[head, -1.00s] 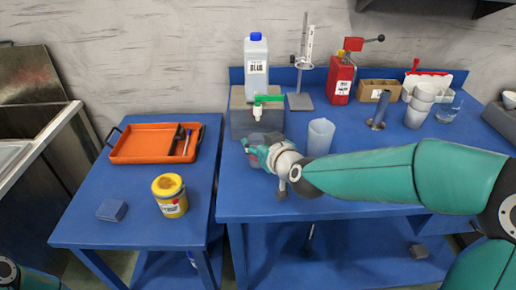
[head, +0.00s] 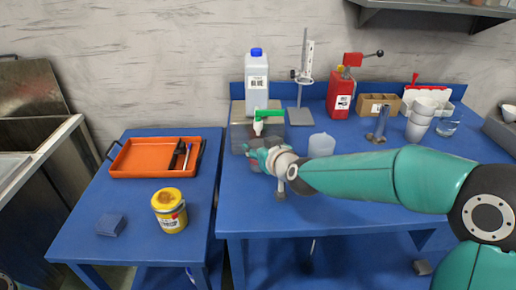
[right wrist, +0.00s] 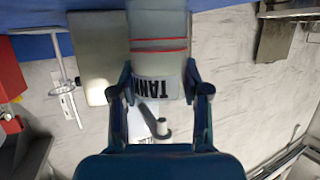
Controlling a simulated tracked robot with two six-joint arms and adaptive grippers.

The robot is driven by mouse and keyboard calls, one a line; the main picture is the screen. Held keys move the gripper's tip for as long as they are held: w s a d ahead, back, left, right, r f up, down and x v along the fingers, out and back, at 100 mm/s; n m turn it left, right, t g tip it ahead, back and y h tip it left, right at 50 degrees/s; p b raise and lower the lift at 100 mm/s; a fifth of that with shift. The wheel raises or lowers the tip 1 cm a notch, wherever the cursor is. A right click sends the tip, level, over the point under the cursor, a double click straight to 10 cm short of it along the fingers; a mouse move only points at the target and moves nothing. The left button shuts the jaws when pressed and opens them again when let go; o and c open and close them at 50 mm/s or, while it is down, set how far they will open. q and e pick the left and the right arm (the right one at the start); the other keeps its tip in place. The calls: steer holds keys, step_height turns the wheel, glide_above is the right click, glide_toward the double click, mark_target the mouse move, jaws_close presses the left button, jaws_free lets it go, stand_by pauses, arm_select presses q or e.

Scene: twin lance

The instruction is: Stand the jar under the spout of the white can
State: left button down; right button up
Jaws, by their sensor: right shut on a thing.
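The white can (head: 256,84) with a blue cap stands on a grey block (head: 241,136) at the back of the right table. Its spout (head: 258,128) with a green tap handle points down in front of the block. My right gripper (head: 256,158) is just below and in front of the spout, shut on the jar. In the head view the gripper mostly hides the jar. In the right wrist view the jar (right wrist: 158,28), pale with red lines, is between the fingers (right wrist: 160,92); a label reading TANK shows there inverted. My left gripper is not in view.
A pale beaker (head: 321,146) stands right of my gripper. A lab stand (head: 302,95), red canister (head: 341,95) and white cups (head: 421,120) are farther back right. The left table holds an orange tray (head: 152,160) and yellow pot (head: 170,212).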

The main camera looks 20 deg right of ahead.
steer(key=o, duration=1)
steer(key=v, duration=1.2)
steer(key=shift+f, duration=0.1)
